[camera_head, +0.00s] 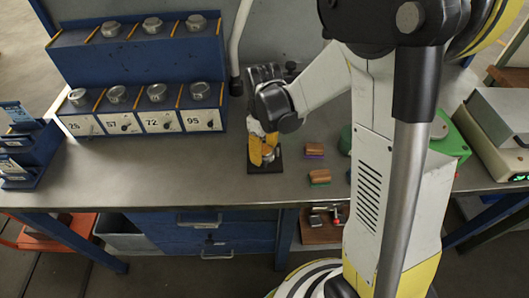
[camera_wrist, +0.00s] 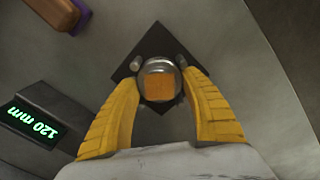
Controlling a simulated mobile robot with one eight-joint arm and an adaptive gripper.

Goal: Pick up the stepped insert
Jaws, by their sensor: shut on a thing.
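A round metal piece with an orange square on top, which I take to be the stepped insert (camera_wrist: 160,84), is between the two yellow fingers of my gripper (camera_wrist: 163,92) in the wrist view. The fingers are shut on it from both sides. It is over a black square plate (camera_wrist: 152,46) with two small pins beside it; I cannot tell whether it still touches the plate. In the head view my gripper (camera_head: 262,154) points down at the black plate (camera_head: 253,168) on the bench, and its fingers mostly hide the insert.
A blue rack (camera_head: 100,62) with metal cylinders and numbered labels stands at the back left. Small brown-topped blocks (camera_head: 318,177) lie right of the plate. A green case (camera_head: 452,142) and a grey device (camera_head: 500,118) are farther right. A 120 mm display (camera_wrist: 34,120) shows in the wrist view.

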